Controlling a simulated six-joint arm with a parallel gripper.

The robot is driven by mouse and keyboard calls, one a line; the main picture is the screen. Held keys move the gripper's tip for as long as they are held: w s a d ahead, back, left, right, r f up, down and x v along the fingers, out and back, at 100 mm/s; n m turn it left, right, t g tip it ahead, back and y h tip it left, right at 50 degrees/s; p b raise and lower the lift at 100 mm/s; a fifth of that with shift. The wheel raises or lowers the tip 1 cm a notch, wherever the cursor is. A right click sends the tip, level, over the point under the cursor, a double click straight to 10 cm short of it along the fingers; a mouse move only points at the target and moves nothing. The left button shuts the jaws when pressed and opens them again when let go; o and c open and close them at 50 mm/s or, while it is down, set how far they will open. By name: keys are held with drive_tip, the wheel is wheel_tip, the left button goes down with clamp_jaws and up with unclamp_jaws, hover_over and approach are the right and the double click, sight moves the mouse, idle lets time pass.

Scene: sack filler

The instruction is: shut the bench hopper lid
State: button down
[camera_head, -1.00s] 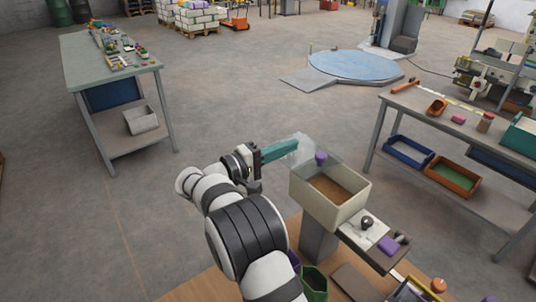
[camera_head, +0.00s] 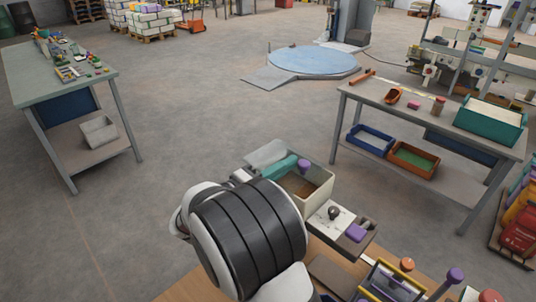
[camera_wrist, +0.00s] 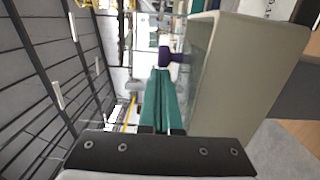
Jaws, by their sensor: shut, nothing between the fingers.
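The bench hopper (camera_head: 318,196) is a cream open-topped box with brown material inside. Its clear lid (camera_head: 266,152) stands open, tilted up at the hopper's far left side, with a purple knob (camera_head: 303,165) near the hopper's opening. My gripper (camera_head: 290,161) has teal fingers, shut and empty, close to the lid and just left of the knob. In the wrist view the shut fingers (camera_wrist: 161,75) point toward the purple knob (camera_wrist: 172,56), beside the hopper's pale wall (camera_wrist: 250,80). I cannot tell whether they touch the lid. My arm hides the hopper's near left side.
A side shelf (camera_head: 350,236) with a dark knob and a purple block adjoins the hopper on the right. A wooden bench top (camera_head: 190,289) lies in front. A grey workbench (camera_head: 420,118) stands to the right.

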sight(299, 183)
drive_tip(key=shift+s+d, duration=1.25)
drive_tip(key=shift+s, duration=0.05)
drive_tip(key=a, duration=0.1)
drive_tip(key=w+a, duration=0.2)
drive_tip(key=a, duration=0.1)
drive_tip(key=shift+w, duration=0.25)
drive_tip(key=v, duration=1)
drive_tip(key=s+d+m+g, duration=0.35)
drive_tip(key=d+g, duration=0.25)
drive_tip(key=d, duration=0.5)
drive_tip(key=s+d+f+m+g+y, duration=0.2)
drive_tip(key=s+d+g+y, duration=0.15)
drive_tip(key=s, duration=0.45)
drive_tip(key=s+d+f+m+g+y, duration=0.25)
drive_tip(key=s+d+g, duration=0.2)
drive_tip(key=s, duration=0.25)
drive_tip(key=s+a+f+m+t+y, duration=0.2)
drive_tip(key=s+a+m+y, duration=0.3)
drive_tip(key=s+a+y, duration=0.2)
drive_tip(key=shift+s+a+f+m+y, duration=0.35)
drive_tip(key=shift+s+y, duration=0.45)
drive_tip(key=shift+y, duration=0.4)
